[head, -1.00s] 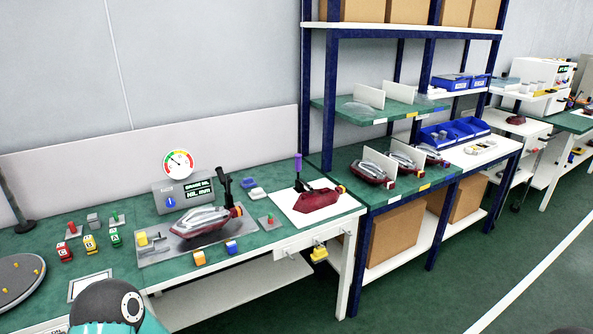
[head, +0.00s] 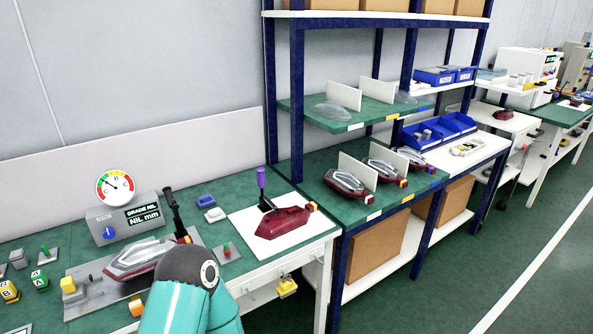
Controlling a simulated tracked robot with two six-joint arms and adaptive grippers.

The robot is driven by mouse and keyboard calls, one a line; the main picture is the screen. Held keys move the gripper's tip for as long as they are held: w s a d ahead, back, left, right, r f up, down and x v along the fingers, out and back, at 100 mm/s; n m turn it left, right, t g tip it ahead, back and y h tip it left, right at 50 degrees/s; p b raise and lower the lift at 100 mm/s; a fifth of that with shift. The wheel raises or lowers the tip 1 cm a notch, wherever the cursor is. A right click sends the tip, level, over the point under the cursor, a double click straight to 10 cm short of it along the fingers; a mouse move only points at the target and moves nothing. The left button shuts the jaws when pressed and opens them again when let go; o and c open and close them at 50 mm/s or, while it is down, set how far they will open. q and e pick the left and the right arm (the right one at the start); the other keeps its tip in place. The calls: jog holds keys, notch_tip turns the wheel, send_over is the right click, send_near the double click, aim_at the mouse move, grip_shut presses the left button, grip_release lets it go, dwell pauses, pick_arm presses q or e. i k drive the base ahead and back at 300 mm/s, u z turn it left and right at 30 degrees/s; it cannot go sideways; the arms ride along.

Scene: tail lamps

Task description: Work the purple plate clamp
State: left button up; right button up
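The purple-handled plate clamp (head: 262,182) stands upright on the white plate (head: 242,222) at the right end of the green bench. Its purple grip tops a dark lever. A dark red lamp housing (head: 284,222) lies on the white plate right beside the clamp; I cannot tell whether the clamp touches it. A teal and dark grey link of my own arm (head: 190,310) rises at the bottom centre, in front of the bench edge. Neither gripper shows in the head view.
A lamp (head: 140,257) sits in a grey fixture with a black lever (head: 172,210), partly behind my arm link. A gauge box (head: 122,217) stands behind it. A blue-framed rack (head: 297,100) with lamps stands right of the bench. Open floor (head: 440,280) lies at right.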

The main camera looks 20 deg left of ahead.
aim_at(261, 175)
jog(key=u, duration=0.05)
jog(key=i, duration=0.9)
jog(key=u, duration=0.65)
